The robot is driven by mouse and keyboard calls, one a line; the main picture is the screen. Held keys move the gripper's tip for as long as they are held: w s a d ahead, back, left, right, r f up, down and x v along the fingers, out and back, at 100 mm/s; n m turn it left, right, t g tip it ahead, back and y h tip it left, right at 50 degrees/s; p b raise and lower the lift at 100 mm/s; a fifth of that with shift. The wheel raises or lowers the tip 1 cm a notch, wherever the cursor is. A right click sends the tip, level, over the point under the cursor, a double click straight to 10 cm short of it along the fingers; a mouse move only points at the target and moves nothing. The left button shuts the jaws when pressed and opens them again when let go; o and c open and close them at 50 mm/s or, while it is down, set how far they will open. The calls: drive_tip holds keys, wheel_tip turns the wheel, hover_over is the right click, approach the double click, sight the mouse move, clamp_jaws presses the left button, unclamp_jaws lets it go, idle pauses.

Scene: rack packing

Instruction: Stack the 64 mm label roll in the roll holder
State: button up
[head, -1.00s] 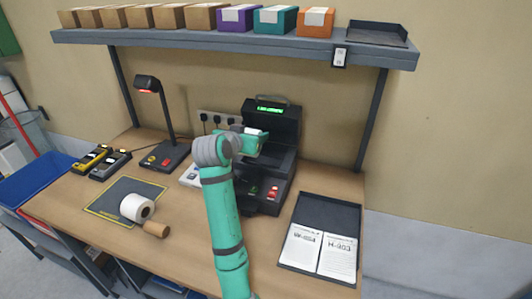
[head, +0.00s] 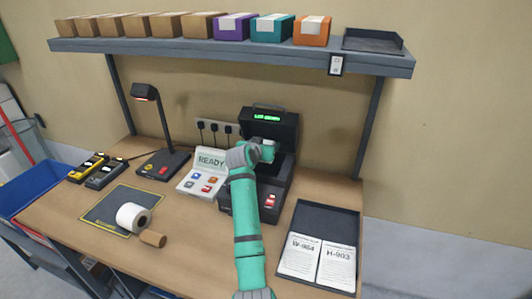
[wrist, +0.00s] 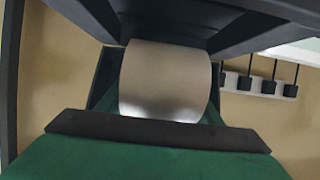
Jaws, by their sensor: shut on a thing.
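My gripper (head: 268,150) is at the open black label printer (head: 285,127), in front of its upper bay. It is shut on a white label roll, which fills the middle of the wrist view (wrist: 165,80) between dark parts. In the head view my wrist and gripper hide most of that roll, and the roll holder cannot be made out behind them. I cannot tell whether the held roll touches the printer.
A READY panel (head: 210,162) stands left of the printer, with a scanner lamp (head: 170,163) farther left. A dark tray (head: 337,215) with printed labels lies at the right. A shelf (head: 200,50) with several boxes hangs above. Some bare table is free in front.

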drive_tip(key=shift+w+d+f, duration=0.15)
drive_tip(key=shift+w+f, duration=0.1)
drive_tip(key=shift+f, duration=1.55)
drive_tip(key=shift+f, duration=0.25)
drive_tip(key=o, duration=1.3)
drive_tip(key=shift+r, duration=0.1)
